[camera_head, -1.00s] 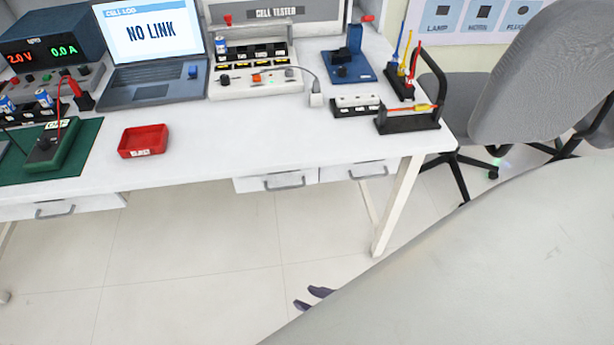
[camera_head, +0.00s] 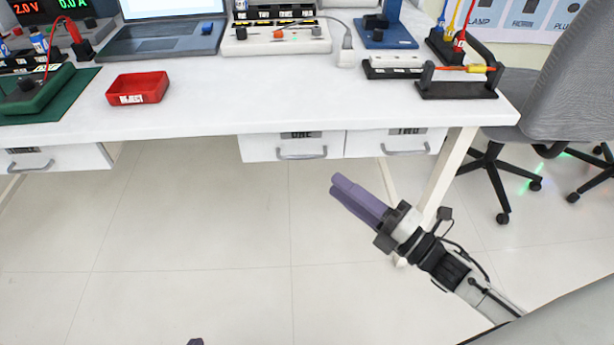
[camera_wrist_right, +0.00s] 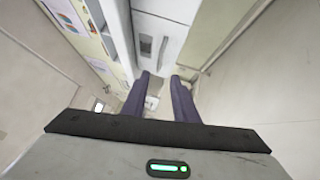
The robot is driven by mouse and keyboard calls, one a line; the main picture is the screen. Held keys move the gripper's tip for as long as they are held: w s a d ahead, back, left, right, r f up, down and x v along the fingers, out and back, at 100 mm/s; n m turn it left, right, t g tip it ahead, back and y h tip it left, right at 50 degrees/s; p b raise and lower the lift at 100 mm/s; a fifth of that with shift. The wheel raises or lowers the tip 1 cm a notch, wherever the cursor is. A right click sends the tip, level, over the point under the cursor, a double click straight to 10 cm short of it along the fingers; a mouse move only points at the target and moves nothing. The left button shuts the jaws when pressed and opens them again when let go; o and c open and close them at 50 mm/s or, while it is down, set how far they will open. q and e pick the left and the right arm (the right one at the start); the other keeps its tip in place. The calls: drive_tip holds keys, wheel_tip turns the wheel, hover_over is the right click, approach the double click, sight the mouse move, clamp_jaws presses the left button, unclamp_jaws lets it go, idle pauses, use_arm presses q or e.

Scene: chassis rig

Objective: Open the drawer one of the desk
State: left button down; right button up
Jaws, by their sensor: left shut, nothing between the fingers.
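The desk (camera_head: 200,120) has a white drawer labelled ONE (camera_head: 262,149) under its front edge. Its grey bar handle (camera_head: 302,154) is in view and the drawer looks closed. My right gripper (camera_head: 337,188) is below and slightly right of that handle in the head view, apart from it. In the right wrist view its two purple fingers (camera_wrist_right: 160,82) stand apart with nothing between them, facing white panels with a grey handle (camera_wrist_right: 146,45). Only a dark tip of my left gripper (camera_head: 195,342) shows at the bottom edge; it is shut and empty.
A drawer labelled TWO (camera_head: 370,145) adjoins on the right, and another drawer (camera_head: 70,159) is at far left. A desk leg (camera_head: 447,180) stands right of my right gripper. A red tray (camera_head: 138,88) sits on the desk. The floor in front is clear.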

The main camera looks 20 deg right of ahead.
drive_tip(key=b+x, duration=0.1)
drive_tip(key=x, duration=0.9)
drive_tip(key=shift+a, duration=0.1)
clamp_jaws()
idle(1.2)
